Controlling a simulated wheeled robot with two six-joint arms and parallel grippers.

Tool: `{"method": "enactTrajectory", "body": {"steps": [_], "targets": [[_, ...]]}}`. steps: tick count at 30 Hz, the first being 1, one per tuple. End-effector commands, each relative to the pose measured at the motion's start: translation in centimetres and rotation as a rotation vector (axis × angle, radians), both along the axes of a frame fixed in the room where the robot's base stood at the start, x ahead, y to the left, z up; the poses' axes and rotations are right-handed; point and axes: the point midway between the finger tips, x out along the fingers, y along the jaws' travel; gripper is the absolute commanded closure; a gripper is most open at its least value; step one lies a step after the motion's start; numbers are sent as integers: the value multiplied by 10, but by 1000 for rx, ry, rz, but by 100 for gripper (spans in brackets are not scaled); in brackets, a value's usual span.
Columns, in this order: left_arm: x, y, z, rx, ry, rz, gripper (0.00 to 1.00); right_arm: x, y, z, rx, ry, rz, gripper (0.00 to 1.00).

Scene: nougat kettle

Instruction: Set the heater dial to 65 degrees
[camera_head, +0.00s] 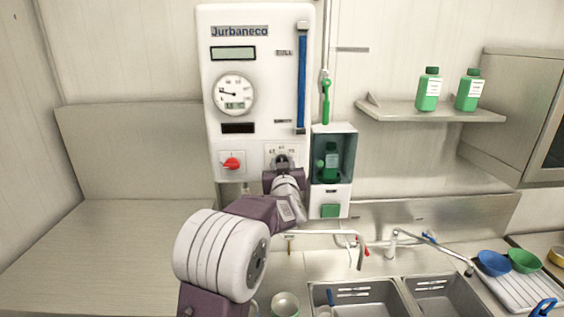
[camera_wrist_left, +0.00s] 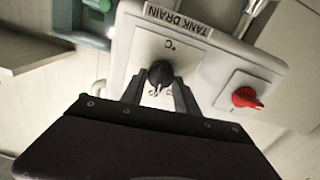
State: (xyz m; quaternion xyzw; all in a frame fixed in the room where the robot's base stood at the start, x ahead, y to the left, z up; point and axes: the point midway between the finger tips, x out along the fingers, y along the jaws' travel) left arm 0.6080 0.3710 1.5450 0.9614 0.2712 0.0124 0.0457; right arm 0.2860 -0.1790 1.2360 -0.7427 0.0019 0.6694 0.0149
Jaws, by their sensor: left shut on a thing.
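The heater dial is a dark knob (camera_wrist_left: 160,74) on a pale square plate marked °C (camera_wrist_left: 172,46); its set value is too small to read. My left gripper (camera_wrist_left: 160,92) is shut on this knob, one finger on each side. In the head view the left gripper (camera_head: 283,168) reaches the dial plate (camera_head: 271,150) at the lower right of the white Jurbaneco panel (camera_head: 260,60) and covers most of the knob. My right gripper is not in view.
A red switch (camera_head: 232,163) sits left of the dial. A green dispenser box (camera_head: 330,205) with a bottle hangs close on the right. Sinks (camera_head: 350,294) and taps lie below; the counter (camera_head: 110,250) at left is clear.

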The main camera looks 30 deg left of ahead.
Motion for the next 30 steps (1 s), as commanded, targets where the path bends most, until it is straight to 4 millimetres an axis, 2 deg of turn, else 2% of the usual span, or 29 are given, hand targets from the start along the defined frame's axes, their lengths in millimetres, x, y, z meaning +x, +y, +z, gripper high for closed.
{"method": "enactTrajectory", "body": {"steps": [9,23,24,25,30], "targets": [[0,0,3,76,40,0,100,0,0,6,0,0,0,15],[0,0,3,85,43,2,100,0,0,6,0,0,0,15],[0,0,3,85,43,2,52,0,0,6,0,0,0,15],[0,0,3,85,43,2,44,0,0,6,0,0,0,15],[0,0,2,84,45,0,43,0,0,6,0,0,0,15]]}}
